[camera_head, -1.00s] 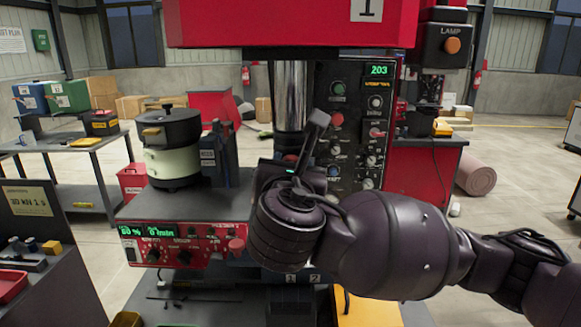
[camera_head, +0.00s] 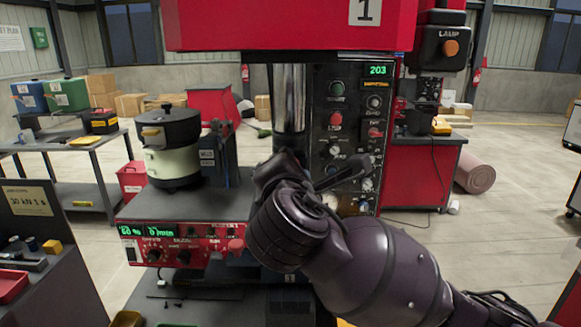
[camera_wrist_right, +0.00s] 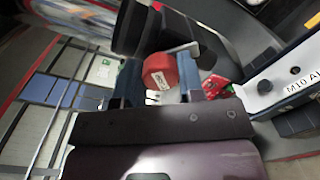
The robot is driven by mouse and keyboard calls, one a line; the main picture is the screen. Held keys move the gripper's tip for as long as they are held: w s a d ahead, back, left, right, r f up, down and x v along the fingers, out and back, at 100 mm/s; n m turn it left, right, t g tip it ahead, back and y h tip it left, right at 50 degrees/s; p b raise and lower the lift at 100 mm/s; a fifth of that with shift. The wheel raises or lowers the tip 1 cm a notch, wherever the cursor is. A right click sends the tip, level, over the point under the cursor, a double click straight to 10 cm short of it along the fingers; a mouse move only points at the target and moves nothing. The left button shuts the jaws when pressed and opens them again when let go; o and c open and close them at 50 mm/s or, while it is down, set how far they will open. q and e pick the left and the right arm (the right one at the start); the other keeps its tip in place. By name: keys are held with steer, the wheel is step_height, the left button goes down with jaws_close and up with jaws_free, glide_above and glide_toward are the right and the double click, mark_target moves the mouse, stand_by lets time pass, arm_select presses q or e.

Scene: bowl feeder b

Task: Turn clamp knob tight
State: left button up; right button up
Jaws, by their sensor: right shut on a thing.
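In the head view my right wrist (camera_head: 285,215) is in front of the machine, below the shiny metal column (camera_head: 290,98). It hides the knob and my fingertips there. My left gripper is not in view.
A pale feeder bowl with a dark top (camera_head: 172,150) stands left of my wrist, above a red control box (camera_head: 185,245). A black control panel (camera_head: 350,110) with knobs is close on the right. The red machine head (camera_head: 270,25) hangs above.

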arm_select(q)
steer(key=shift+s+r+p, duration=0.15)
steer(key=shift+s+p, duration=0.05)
steer(key=shift+p, duration=0.2)
arm_select(e)
steer(key=shift+m, duration=4.2)
steer(key=o, duration=0.9)
steer(key=shift+a, duration=0.1)
arm_select(q)
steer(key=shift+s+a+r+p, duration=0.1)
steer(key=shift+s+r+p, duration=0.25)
steer(key=shift+p, duration=0.4)
arm_select(e)
steer(key=s, duration=1.1)
steer(key=shift+r, duration=0.15)
